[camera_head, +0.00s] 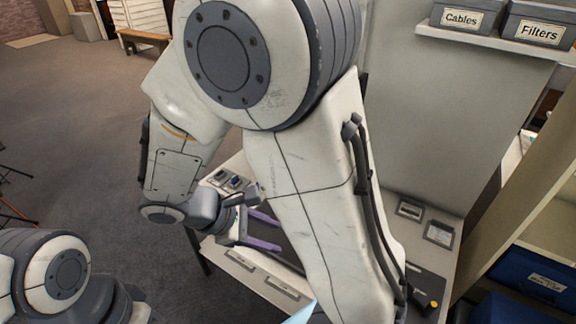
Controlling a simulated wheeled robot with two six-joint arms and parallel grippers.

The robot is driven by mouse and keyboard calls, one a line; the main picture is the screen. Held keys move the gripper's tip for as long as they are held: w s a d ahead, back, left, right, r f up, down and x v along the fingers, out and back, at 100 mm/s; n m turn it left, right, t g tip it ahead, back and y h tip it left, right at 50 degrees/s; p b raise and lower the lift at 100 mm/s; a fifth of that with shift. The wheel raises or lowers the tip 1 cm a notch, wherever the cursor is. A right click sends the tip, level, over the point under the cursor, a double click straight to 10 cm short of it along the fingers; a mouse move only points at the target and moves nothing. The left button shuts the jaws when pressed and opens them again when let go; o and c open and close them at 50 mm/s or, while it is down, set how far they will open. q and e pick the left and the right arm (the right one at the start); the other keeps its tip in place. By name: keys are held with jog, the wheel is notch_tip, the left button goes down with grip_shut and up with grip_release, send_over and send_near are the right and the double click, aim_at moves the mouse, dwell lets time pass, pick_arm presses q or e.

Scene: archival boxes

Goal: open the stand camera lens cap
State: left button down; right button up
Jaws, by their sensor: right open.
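I cannot make out the stand camera or its lens cap in the head view; my right arm covers much of the middle of the picture. My right gripper (272,233) is low over the worktable (250,277), left of my large arm link. Its two purple fingers are spread apart, with nothing seen between them. The arm link hides part of the table to their right. My left arm shows only at the lower left corner, and its gripper is out of view.
A black device with a yellow knob (433,304) is at the table's right. Small items lie on the table's back left and right. A shelf above holds grey boxes labelled Cables (461,18) and Filters (538,32). Blue bins (540,278) stand at right. Floor at left is open.

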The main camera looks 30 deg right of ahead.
jog(key=w+d+f+n+t+h+b, duration=0.1)
jog(key=w+d+f+n+t+h, duration=0.3)
jog(key=w+d, duration=0.4)
jog(key=w+d+f+n+t+h+b, duration=0.1)
jog(key=w+d+f+n+t+h, duration=0.1)
jog(key=w+d+f+n+h, duration=0.55)
jog(key=w+d+r+m+y+p, duration=0.1)
jog(key=w+d+r+y, duration=0.1)
jog(key=d, duration=0.7)
jog(key=shift+w+d+r+p, duration=0.3)
jog(key=shift+w+r, duration=0.1)
jog(key=shift+w, duration=0.45)
jog(key=shift+m, duration=0.25)
grip_shut()
